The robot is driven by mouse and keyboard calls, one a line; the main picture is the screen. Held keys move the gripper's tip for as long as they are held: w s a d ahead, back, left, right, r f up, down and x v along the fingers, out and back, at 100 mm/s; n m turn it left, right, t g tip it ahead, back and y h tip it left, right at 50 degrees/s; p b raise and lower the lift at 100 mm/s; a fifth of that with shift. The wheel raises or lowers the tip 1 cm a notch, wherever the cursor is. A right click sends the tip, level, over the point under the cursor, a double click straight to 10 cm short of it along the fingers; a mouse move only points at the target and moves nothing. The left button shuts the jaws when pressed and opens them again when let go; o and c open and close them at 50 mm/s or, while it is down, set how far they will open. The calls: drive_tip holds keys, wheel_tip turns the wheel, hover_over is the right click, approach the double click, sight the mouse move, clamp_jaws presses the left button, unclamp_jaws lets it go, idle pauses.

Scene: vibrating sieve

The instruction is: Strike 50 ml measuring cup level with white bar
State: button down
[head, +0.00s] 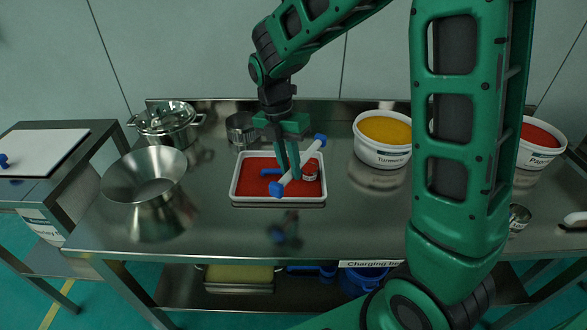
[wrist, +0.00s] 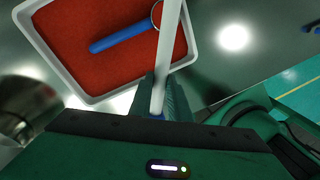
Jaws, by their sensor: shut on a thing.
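My gripper (head: 288,174) is shut on the white bar (head: 300,167), which has blue ends and slants up to the right over the tray. In the wrist view the white bar (wrist: 169,55) runs up from the fingers (wrist: 165,103). The measuring cup (head: 310,174) is in the white tray (head: 234,187) of red powder (head: 249,180), its blue handle pointing left. In the wrist view the blue handle (wrist: 122,38) shows, and the bar hides part of the cup's rim. I cannot tell whether bar and cup touch.
A small steel container (head: 240,129) is behind the tray. Tubs of yellow turmeric (head: 383,150) and red paprika (head: 541,153) stand right. The table front is clear.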

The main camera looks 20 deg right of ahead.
drive_tip(key=shift+w+a+f, duration=0.6)
drive_tip(key=shift+w+f, duration=0.2)
drive_tip(key=shift+f, duration=0.15)
drive_tip(key=shift+w+a+f, duration=0.55)
drive_tip(key=shift+w+f, duration=0.2)
drive_tip(key=shift+f, duration=0.15)
drive_tip(key=shift+s+d, duration=1)
drive_tip(key=shift+s, duration=0.3)
drive_tip(key=shift+s+d, duration=0.95)
drive_tip(key=shift+s, duration=0.3)
drive_tip(key=shift+w+a+r, duration=0.15)
drive_tip(key=shift+w+r, duration=0.05)
drive_tip(key=shift+r, duration=0.7)
drive_tip(key=shift+w+a+r, duration=0.1)
drive_tip(key=shift+w+r, duration=0.05)
drive_tip(key=shift+r, duration=0.7)
drive_tip(key=shift+r, duration=0.1)
